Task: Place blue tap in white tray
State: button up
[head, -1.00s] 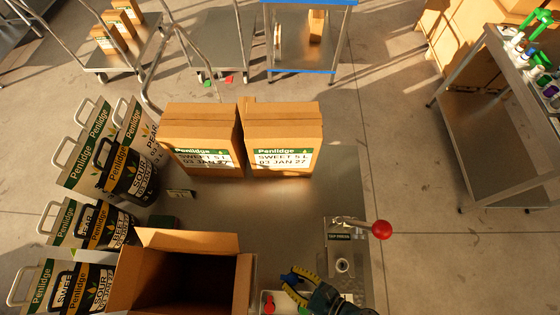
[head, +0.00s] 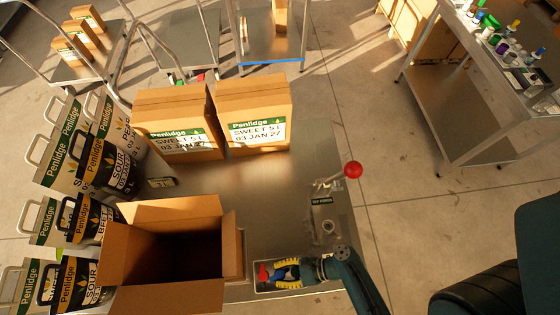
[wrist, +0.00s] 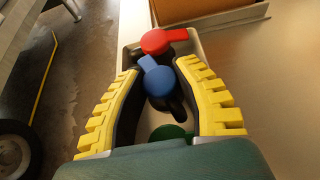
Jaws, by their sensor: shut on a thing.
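The blue tap (wrist: 160,82) has a round blue cap and a dark body. It sits between the yellow ridged fingers of my gripper (wrist: 160,70), which is shut on it. In the head view my gripper (head: 282,272) is at the white tray, right of the open box. The white tray (wrist: 204,48) lies below the fingers and is partly hidden by them. A red tap (wrist: 165,40) lies in it, just beyond the blue one. A green tap (wrist: 168,132) shows partly, nearer my wrist. I cannot tell whether the blue tap touches the tray floor.
An open cardboard box (head: 180,245) stands left of the tray. A tap press with a red-knobbed lever (head: 353,170) stands behind the gripper. Two closed Penlidge boxes (head: 255,110) stand farther back.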

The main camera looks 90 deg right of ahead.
jog(key=o, duration=0.8)
jog(key=shift+f, duration=0.1)
jog(key=shift+r, duration=0.2)
jog(key=shift+s+d+r, duration=0.2)
jog(key=shift+s, duration=0.35)
jog(key=p+v, duration=0.1)
jog(key=v, duration=1)
jog(key=shift+a+p, duration=0.2)
jog(key=shift+p, duration=0.15)
jog(key=shift+w, duration=0.1)
